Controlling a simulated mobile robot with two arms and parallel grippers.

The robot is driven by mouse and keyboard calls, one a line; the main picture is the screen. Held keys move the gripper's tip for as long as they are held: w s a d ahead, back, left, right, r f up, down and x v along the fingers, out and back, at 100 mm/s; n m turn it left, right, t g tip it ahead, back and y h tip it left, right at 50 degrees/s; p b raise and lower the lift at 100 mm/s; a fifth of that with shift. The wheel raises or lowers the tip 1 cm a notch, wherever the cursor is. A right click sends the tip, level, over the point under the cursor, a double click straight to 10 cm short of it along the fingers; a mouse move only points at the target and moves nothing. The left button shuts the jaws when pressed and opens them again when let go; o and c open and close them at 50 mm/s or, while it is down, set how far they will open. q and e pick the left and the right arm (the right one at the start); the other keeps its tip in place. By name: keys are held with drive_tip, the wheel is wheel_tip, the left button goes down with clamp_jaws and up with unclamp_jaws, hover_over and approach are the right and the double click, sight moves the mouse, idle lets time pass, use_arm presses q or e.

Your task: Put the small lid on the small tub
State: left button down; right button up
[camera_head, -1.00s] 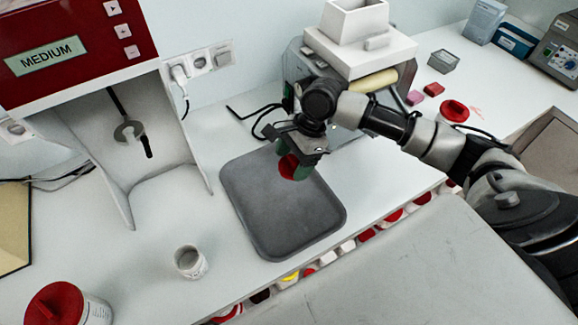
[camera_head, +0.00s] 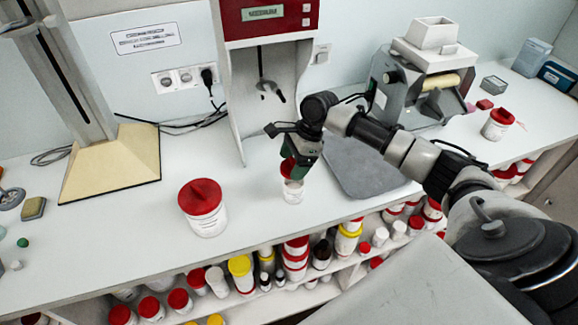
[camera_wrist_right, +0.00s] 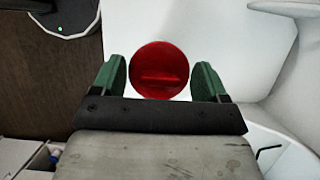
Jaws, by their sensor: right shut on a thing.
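The small tub (camera_head: 292,192) is white and stands upright on the white bench, in front of the red-topped machine. The small lid (camera_head: 287,167) is red and is held by my right gripper (camera_head: 297,170), directly over the tub's mouth. I cannot tell whether the lid touches the rim. In the right wrist view the round red lid (camera_wrist_right: 160,70) with its raised bar sits between the two green fingers (camera_wrist_right: 160,78). The tub is hidden behind the lid there. My left gripper is not in view.
A bigger tub with a red lid (camera_head: 203,207) stands left of the small tub. The grey tray (camera_head: 360,172) lies to the right, below the mill (camera_head: 425,85). The red-topped machine (camera_head: 265,20) stands behind. Tubs fill the shelf below the bench edge.

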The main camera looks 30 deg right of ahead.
drive_tip(key=shift+w+d+f+b, duration=0.15)
drive_tip(key=shift+d+f+b, duration=0.35)
drive_tip(key=shift+f+b, duration=0.55)
drive_tip(key=shift+a+f+b, duration=0.15)
drive_tip(key=shift+f+b, duration=0.35)
drive_tip(key=shift+b, duration=0.35)
drive_tip(key=shift+a, duration=0.1)
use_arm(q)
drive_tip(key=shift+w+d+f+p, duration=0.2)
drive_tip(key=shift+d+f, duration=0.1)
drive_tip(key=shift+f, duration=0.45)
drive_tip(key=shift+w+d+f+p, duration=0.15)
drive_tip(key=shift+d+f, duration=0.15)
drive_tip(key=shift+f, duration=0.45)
use_arm(e)
drive_tip(key=shift+f, duration=0.8)
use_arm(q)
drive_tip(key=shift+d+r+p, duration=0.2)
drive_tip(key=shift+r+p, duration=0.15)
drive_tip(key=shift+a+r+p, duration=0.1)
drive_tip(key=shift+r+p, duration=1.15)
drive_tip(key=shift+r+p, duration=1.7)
use_arm(e)
drive_tip(key=shift+f, duration=0.65)
